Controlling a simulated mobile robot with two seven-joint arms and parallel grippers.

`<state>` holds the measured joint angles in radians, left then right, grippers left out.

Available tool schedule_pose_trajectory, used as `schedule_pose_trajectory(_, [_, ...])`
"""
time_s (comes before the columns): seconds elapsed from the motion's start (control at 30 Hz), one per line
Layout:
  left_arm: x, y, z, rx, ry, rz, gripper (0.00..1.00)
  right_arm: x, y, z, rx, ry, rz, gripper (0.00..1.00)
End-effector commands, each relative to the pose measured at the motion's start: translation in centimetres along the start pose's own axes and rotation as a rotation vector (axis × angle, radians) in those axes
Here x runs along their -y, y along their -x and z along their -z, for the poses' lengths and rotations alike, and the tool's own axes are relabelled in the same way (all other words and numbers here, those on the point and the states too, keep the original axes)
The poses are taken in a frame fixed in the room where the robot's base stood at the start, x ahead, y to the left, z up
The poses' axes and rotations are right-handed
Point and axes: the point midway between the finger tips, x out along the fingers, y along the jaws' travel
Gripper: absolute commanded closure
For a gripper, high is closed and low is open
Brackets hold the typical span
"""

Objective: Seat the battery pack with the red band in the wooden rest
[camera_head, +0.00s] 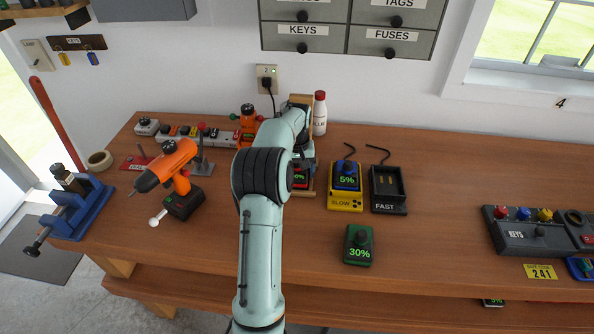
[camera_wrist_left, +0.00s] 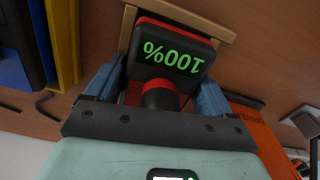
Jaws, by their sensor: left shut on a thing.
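The red-banded battery pack (camera_wrist_left: 172,55) shows 100% upside down in the wrist view, with a dark knob on its face. In the head view only part of it (camera_head: 300,178) shows past my arm. My left gripper (camera_wrist_left: 160,82) is shut on it, one blue finger on each side. The wooden rest (camera_wrist_left: 202,21) frames the pack's far end in the wrist view. In the head view the rest (camera_head: 308,193) is mostly hidden by my arm. The pack is at the rest, but I cannot tell whether it is fully down. My right gripper is out of view.
A yellow SLOW charger (camera_head: 345,203) holding a blue 5% pack stands to the right, then an empty black FAST charger (camera_head: 389,205). A green 30% pack (camera_head: 358,246) lies in front. An orange drill (camera_head: 170,175) stands left; a white red-capped bottle (camera_head: 320,114) stands behind.

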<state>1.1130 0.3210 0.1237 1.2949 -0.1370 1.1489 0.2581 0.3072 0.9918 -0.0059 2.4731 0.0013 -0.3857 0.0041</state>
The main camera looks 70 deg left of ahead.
Motion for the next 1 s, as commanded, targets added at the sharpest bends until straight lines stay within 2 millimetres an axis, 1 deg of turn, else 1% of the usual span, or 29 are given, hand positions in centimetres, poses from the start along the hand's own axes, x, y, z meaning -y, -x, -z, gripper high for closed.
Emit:
schedule_pose_trajectory(0.03, [-0.22, -1.49, -0.6, 0.03, 0.002, -0.004, 0.64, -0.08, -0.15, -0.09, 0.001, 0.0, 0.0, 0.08])
schedule_pose_trajectory(0.33, [-0.25, -1.54, -0.59, 0.029, 0.002, -0.005, 0.64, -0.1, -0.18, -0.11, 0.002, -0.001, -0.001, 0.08])
schedule_pose_trajectory(0.37, [-0.26, -1.55, -0.58, 0.029, 0.002, -0.005, 0.14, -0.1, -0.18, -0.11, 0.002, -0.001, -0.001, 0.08])
schedule_pose_trajectory(0.4, [-0.25, -1.54, -0.58, 0.029, 0.002, -0.004, 0.01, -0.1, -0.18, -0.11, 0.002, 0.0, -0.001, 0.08])
schedule_pose_trajectory(0.87, [0.13, -1.58, -0.54, 0.029, 0.002, 0.002, 0.0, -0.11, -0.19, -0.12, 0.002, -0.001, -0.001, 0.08])
schedule_pose_trajectory(0.9, [0.16, -1.66, -0.58, 0.031, 0.003, 0.003, 0.03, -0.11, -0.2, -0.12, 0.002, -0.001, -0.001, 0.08])
schedule_pose_trajectory(0.93, [0.18, -1.66, -0.58, 0.031, 0.003, 0.004, 0.0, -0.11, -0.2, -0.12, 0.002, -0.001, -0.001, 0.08])
schedule_pose_trajectory(1.0, [0.22, -1.67, -0.57, 0.031, 0.003, 0.004, 0.0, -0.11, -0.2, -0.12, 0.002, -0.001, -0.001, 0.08])
